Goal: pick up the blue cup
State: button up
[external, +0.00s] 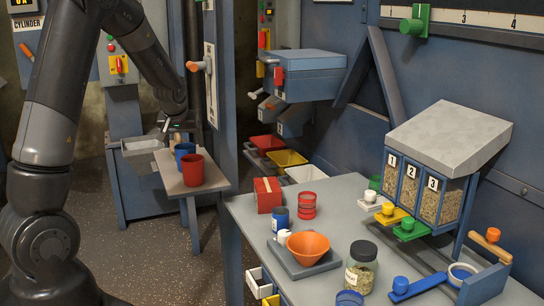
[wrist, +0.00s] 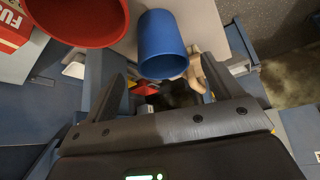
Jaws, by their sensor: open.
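The blue cup (external: 184,151) stands on a small side shelf (external: 210,183), partly hidden behind a red cup (external: 193,172). In the wrist view the blue cup (wrist: 160,42) shows just beyond the gap between the fingers, with the red cup (wrist: 80,18) to its left. My gripper (external: 170,127) is at the shelf's far side, close to the cups. In the wrist view my gripper (wrist: 162,70) is open, with a finger on each side and nothing held. Whether a finger touches a cup cannot be told.
A tan object (external: 175,138) is close behind the blue cup; it shows at the right finger in the wrist view (wrist: 194,70). A blue upright post (external: 225,90) stands right of the shelf. The workbench (external: 345,200) holds a red box (external: 268,194), an orange funnel (external: 308,245) and jars.

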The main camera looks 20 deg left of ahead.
jog(key=shift+x, duration=3.95)
jog(key=shift+s, duration=0.1)
jog(key=shift+c, duration=0.4)
jog(key=shift+a, duration=0.1)
jog(key=c, duration=1)
jog(key=shift+o, duration=0.2)
